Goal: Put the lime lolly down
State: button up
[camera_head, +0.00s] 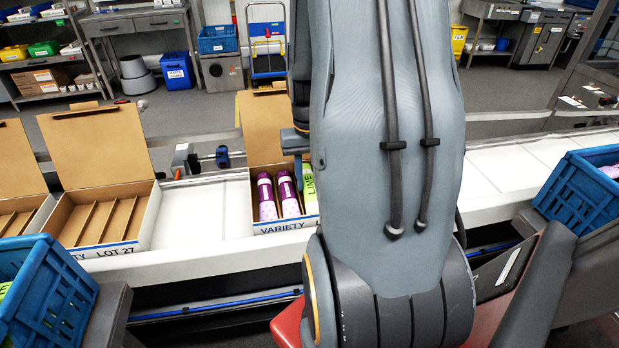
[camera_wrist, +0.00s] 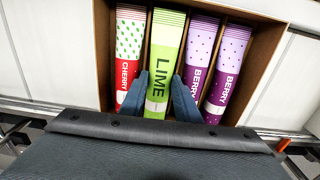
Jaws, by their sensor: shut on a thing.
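The lime lolly (camera_wrist: 164,50) is a bright green pack with LIME in dark letters. It lies in the wrist view between my gripper's (camera_wrist: 160,96) two blue-grey fingers, which are shut on its sides. It lines up with a compartment of the VARIETY box (camera_head: 284,226), between a red cherry lolly (camera_wrist: 129,50) on the left and a purple berry lolly (camera_wrist: 196,65) on the right. In the head view a strip of the lime lolly (camera_head: 310,188) shows beside my arm. I cannot tell whether it touches the box floor.
Another berry lolly (camera_wrist: 227,70) fills the far-right compartment in the wrist view. An empty divided box (camera_head: 100,215) stands left on the white conveyor (camera_head: 203,215). Blue crates stand at left (camera_head: 60,300) and right (camera_head: 575,200). My arm hides much of the middle.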

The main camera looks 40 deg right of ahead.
aim_at(309, 182)
jog(key=shift+f, duration=0.6)
jog(key=o, duration=0.8)
notch_tip(309, 182, up, 13)
jog(key=b, duration=0.1)
jog(key=s+a+f+n, duration=0.1)
jog(key=a+f+n, duration=0.1)
jog(key=a, duration=0.6)
jog(key=a+f+n, duration=0.2)
jog(key=a, duration=0.6)
jog(key=s+a+f+n, duration=0.1)
jog(key=a+f+n, duration=0.1)
jog(key=a, duration=0.6)
jog(key=shift+s+a+f+t, duration=0.2)
jog(key=shift+s+t, duration=0.1)
jog(key=shift+t, duration=0.1)
jog(key=shift+d, duration=0.1)
